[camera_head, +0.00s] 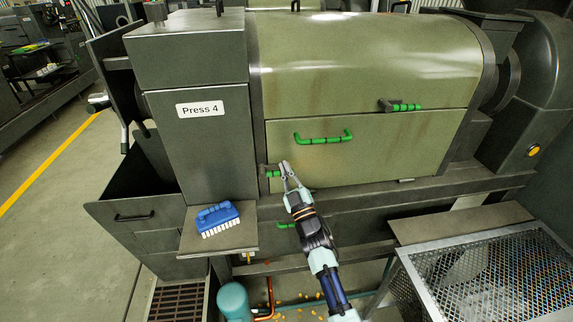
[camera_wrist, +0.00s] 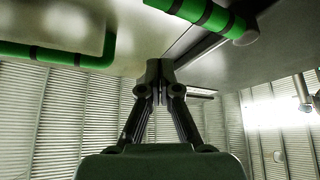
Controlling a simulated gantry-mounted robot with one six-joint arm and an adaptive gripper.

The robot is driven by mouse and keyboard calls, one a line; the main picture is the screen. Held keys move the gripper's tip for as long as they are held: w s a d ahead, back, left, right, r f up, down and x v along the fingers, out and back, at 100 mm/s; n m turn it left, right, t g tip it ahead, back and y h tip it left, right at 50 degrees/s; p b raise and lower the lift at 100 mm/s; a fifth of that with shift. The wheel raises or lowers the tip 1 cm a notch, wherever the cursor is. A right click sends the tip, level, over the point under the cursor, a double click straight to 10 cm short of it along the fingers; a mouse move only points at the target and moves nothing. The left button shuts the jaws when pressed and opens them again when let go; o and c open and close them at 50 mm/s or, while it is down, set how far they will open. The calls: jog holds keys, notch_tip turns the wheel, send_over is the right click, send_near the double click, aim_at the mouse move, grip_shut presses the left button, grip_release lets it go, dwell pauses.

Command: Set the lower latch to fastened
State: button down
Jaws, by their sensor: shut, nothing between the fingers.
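The lower latch (camera_head: 271,173) is a short green grip with dark bands at the lower left corner of the press's lower door (camera_head: 370,160). It lies roughly level in the head view, its right end partly hidden by my gripper. It also shows in the wrist view as a green and black bar (camera_wrist: 200,13) at the top. My gripper (camera_head: 286,166) is shut and empty, its tips right beside the latch. In the wrist view my fingertips (camera_wrist: 160,72) are together, apart from the bar in the picture; I cannot tell if they touch it.
A green door handle (camera_head: 323,138) is above right of my gripper; an upper green latch (camera_head: 402,106) is farther right. A blue brush (camera_head: 217,218) lies on a ledge at left. A mesh-topped frame (camera_head: 485,280) stands at lower right. Another green handle (camera_head: 287,227) is below.

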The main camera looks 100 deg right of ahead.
jog(key=a+f, duration=0.4)
jog(key=a, duration=0.3)
jog(key=shift+a+f+b, duration=0.2)
jog(key=shift+f+b, duration=0.2)
jog(key=shift+b, duration=0.05)
